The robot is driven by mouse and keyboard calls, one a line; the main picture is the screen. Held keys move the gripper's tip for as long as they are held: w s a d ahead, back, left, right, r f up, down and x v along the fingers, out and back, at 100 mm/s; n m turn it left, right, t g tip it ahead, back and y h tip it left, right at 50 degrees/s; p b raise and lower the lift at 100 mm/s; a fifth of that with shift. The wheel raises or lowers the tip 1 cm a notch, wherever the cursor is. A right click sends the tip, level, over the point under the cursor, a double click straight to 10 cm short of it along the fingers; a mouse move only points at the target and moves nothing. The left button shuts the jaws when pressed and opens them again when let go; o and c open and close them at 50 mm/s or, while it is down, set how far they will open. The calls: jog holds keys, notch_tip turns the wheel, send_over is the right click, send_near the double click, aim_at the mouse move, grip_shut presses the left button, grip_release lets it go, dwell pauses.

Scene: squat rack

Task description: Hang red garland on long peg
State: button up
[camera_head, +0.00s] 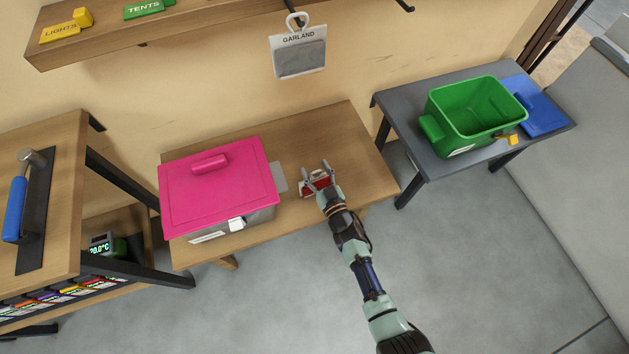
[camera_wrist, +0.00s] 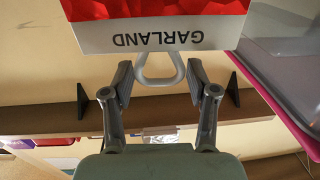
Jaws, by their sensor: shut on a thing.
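The red garland (camera_head: 315,187) is a red pack with a white GARLAND card and a pale hanger loop. In the head view it is at my gripper (camera_head: 319,168), above the right part of the wooden bench, partly hidden by the fingers. In the wrist view the red garland (camera_wrist: 160,18) shows with its lettering upside down. My gripper (camera_wrist: 160,78) is shut on its hanger loop. A dark peg (camera_head: 404,5) sticks out at the top of the head view, bare. Another dark peg (camera_head: 296,18) bears a grey GARLAND pack (camera_head: 300,58). I cannot tell which peg is longer.
A pink-lidded box (camera_head: 215,190) stands on the wooden bench (camera_head: 355,150), left of my gripper. A green bin (camera_head: 472,108) and blue lid (camera_head: 542,110) are on the grey table at right. A shelf (camera_head: 215,20) runs along the wall.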

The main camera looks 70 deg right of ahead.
jog(key=shift+r+p, duration=0.35)
jog(key=shift+r, duration=0.05)
notch_tip(320, 180, up, 9)
jog(key=p, duration=0.9)
dwell(0.6)
dwell(0.6)
